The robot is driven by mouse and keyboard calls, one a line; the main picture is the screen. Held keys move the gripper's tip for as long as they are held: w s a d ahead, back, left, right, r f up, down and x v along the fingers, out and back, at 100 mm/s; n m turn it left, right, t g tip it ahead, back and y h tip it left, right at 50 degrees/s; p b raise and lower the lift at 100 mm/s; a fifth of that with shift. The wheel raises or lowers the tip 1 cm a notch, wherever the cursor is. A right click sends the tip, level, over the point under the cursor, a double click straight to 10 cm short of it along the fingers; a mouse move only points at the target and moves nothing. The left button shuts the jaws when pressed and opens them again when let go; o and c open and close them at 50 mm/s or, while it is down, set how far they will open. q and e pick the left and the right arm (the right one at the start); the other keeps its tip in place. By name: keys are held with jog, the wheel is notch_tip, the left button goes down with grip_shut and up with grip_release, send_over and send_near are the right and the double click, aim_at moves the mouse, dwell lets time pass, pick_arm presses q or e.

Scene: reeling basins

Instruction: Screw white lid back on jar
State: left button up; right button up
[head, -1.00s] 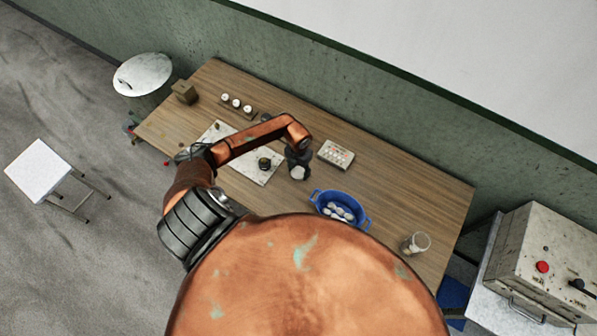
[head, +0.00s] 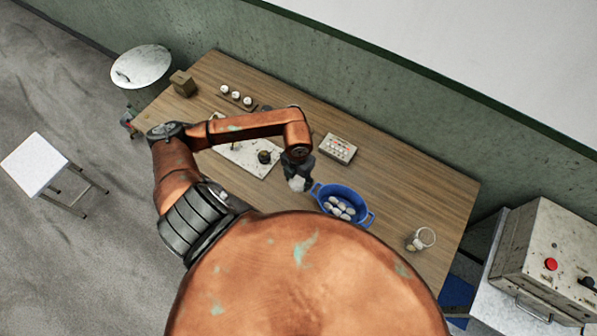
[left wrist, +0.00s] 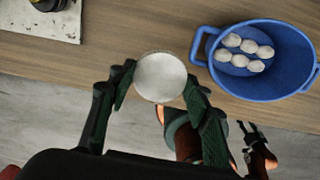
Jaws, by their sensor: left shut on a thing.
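My left gripper (head: 297,178) is shut on the white lid (left wrist: 160,77), a round pale disc held between the fingertips in the left wrist view. In the head view, gripper and lid are over the table's near side, just left of the blue basin. The clear glass jar (head: 424,238) stands near the table's right end, apart from the lid, with something pale at its left side; its open rim shows as a ring. Part of my right gripper (left wrist: 250,132) shows small and dark at the lower right of the left wrist view; its jaw state is unclear.
A blue two-handled basin (head: 365,213) with several white cocoons lies between the left gripper and the jar. A control cabinet (head: 545,250) stands right of the table.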

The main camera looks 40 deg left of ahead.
pick_arm(q)
jog(key=shift+s+d+r, duration=0.3)
jog(key=shift+s+d, duration=0.1)
jog(key=shift+s, duration=0.1)
pick_arm(e)
jog(key=shift+f, duration=0.15)
